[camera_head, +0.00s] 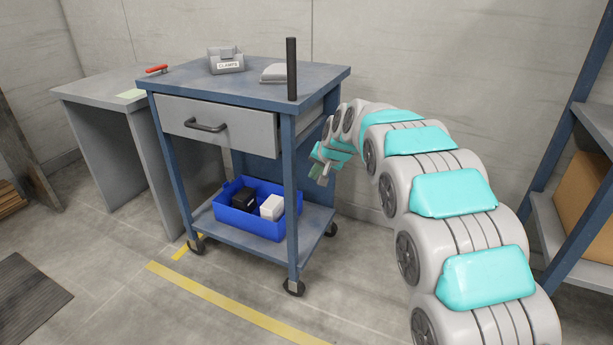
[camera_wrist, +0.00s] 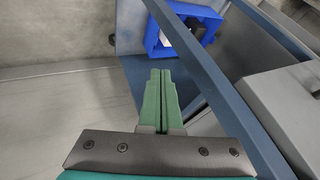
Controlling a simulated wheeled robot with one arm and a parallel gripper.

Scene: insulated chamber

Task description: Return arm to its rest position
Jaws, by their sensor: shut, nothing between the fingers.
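My gripper (camera_head: 319,171) is at the right side of the blue-framed cart, beside its right legs and below the tabletop level. My arm curves down from the upper middle to the lower right of the head view. In the wrist view the two green fingers of my gripper (camera_wrist: 160,88) lie together, shut and empty. Past them is a blue cart post, with the blue bin (camera_wrist: 205,15) beyond on the lower shelf.
A shelf rack (camera_head: 565,130) stands right; a grey table (camera_head: 95,88) stands left.

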